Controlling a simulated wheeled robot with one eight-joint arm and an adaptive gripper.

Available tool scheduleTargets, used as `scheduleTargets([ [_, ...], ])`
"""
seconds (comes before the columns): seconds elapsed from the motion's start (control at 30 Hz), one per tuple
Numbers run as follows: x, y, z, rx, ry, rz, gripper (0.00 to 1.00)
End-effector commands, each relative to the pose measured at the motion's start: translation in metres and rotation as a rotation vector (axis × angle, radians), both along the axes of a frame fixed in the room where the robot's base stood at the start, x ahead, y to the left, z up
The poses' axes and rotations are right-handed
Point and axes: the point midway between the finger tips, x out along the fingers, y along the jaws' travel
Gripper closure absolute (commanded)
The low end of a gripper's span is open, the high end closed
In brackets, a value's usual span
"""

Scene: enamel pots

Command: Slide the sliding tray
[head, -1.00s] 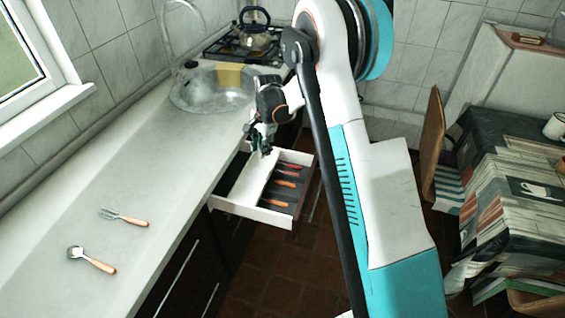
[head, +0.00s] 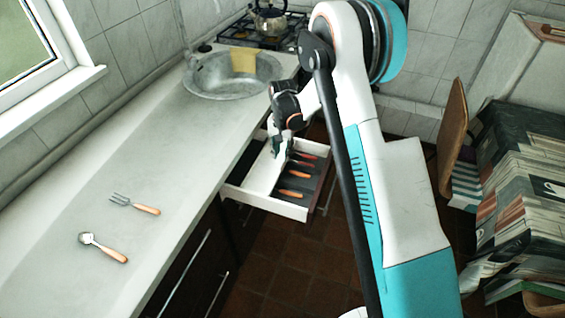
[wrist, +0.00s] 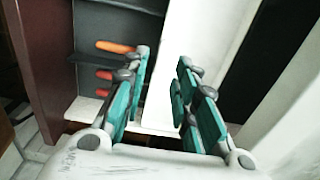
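An open drawer (head: 262,201) juts out from under the counter. A white sliding tray (head: 262,172) covers its left part, and the right part shows dark compartments with several orange- and red-handled utensils (head: 296,193). My gripper (head: 280,146) is over the drawer near the tray's right edge. In the wrist view, the gripper (wrist: 158,95) is open, with its teal fingers apart and the white tray (wrist: 200,50) beyond and between them. Whether a finger touches the tray I cannot tell. Orange and red handles (wrist: 114,46) lie left of the fingers.
A fork (head: 134,204) and a spoon (head: 102,247) lie on the white counter (head: 150,150). A sink (head: 232,73) and a stove with a kettle (head: 270,22) are at the back. A table (head: 525,160) and a wooden chair (head: 453,135) stand at right.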

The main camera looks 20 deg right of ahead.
Motion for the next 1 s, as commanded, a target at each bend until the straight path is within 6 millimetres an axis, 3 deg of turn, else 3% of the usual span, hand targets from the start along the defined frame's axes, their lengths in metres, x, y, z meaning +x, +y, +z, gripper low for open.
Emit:
scheduleTargets([
  [0.1,0.000,0.000,-0.023,0.000,0.000,0.000,0.73],
  [0.3,0.000,0.000,-0.043,0.000,0.000,-0.001,0.73],
  [0.67,0.000,0.000,-0.047,0.000,0.000,-0.001,0.73],
  [0.7,0.000,0.000,-0.047,0.000,0.000,-0.001,0.76],
  [0.8,0.000,0.000,-0.047,0.000,0.000,-0.001,0.98],
  [1.0,0.000,0.000,-0.047,0.000,0.000,-0.001,1.00],
])
